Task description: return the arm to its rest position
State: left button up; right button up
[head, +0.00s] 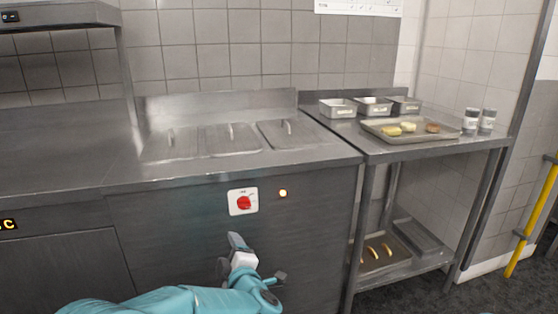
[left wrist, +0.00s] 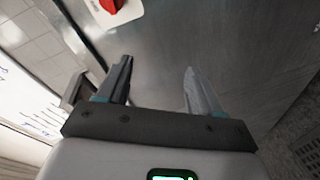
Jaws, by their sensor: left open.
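My left arm (head: 180,300) is teal and comes in at the bottom of the head view. Its gripper (head: 236,252) is in front of the steel counter's front panel, below the red rotary switch (head: 244,202). In the left wrist view the two fingers of my left gripper (left wrist: 158,88) are spread apart with nothing between them. The red switch (left wrist: 112,5) shows at the top of that view, beyond the fingers. Whether the fingers touch the panel cannot be told. My right gripper is in neither view.
The steel counter (head: 310,158) with lidded wells stands ahead. An orange light (head: 283,193) glows beside the switch. At right, a steel table (head: 340,128) holds a tray (head: 400,138) of food, several small pans and two jars. A yellow pipe (head: 530,225) is at far right.

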pick_arm(q)
jog(key=s+a+f+m+g, duration=0.25)
jog(key=a+f, duration=0.55)
jog(key=f, duration=0.6)
jog(key=s+d+f+m+g+h, duration=0.2)
jog(key=s+f+m+g+h, duration=0.45)
jog(key=s+f, duration=1.25)
jog(key=s+d+f+m+g+h, duration=0.1)
jog(key=s+d+m+g+h, duration=0.15)
jog(key=s, duration=0.45)
jog(key=s+d+m+g+h, duration=0.2)
jog(key=s+d+m+g, duration=0.15)
jog(key=s, duration=0.45)
notch_tip(320, 180, up, 24)
jog(key=p, duration=2.4)
jog(key=shift+s+d+t, duration=0.15)
jog(key=shift+d+t, duration=0.15)
jog(key=shift+d, duration=0.15)
jog(key=shift+f, duration=0.15)
jog(key=shift+c, duration=0.7)
jog(key=c, duration=0.3)
